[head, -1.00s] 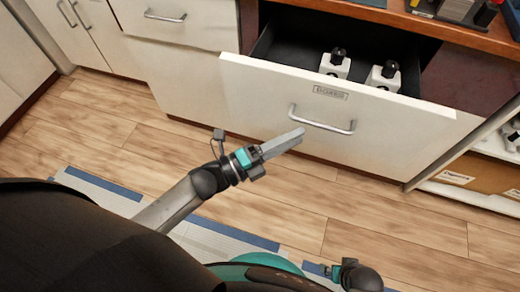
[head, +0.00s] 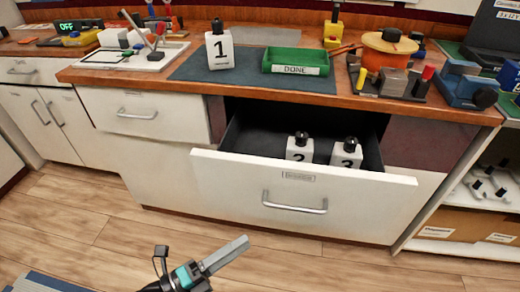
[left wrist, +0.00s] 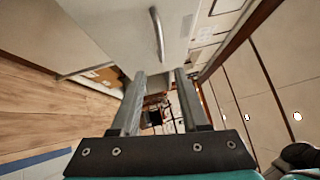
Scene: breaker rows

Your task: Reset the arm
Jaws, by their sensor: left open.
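My left gripper (head: 238,248) shows at the bottom of the head view, below and in front of the open drawer's front (head: 330,205). It is empty and clear of the metal drawer handle (head: 295,203). In the left wrist view its two fingers (left wrist: 160,85) stand apart with nothing between them, and a handle (left wrist: 158,35) shows beyond them on a pale front. My right gripper is not in the head view now.
The drawer sticks out, holding two white numbered blocks with black knobs (head: 299,147) (head: 346,154). On the counter stand a block marked 1 (head: 220,47), a green DONE tray (head: 296,62) and an orange pot (head: 388,50). An open shelf (head: 465,220) is at right.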

